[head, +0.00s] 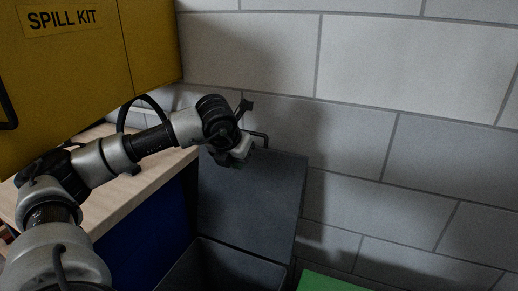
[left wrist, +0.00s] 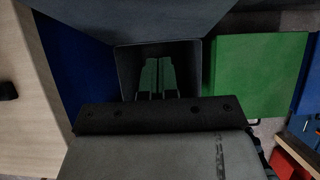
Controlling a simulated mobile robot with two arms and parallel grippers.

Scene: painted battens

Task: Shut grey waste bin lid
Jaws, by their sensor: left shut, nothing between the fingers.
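The grey waste bin (head: 235,262) stands below the wall, its opening uncovered. Its dark grey lid (head: 262,195) stands raised, tilted back toward the wall. My left gripper (head: 238,153) is by the upper edge of the lid; I cannot tell whether it touches. In the left wrist view the gripper's two green-faced fingers (left wrist: 158,75) lie side by side, shut and empty, seen against the open bin (left wrist: 190,65). The lid (left wrist: 140,18) fills the top of that view. My right gripper is not in view.
A wood-topped bench (head: 155,168) with a blue side (head: 150,240) stands left of the bin. A yellow spill kit cabinet (head: 90,70) hangs above it. A green box (left wrist: 258,75) stands close to the bin's right. A block wall (head: 440,150) is behind.

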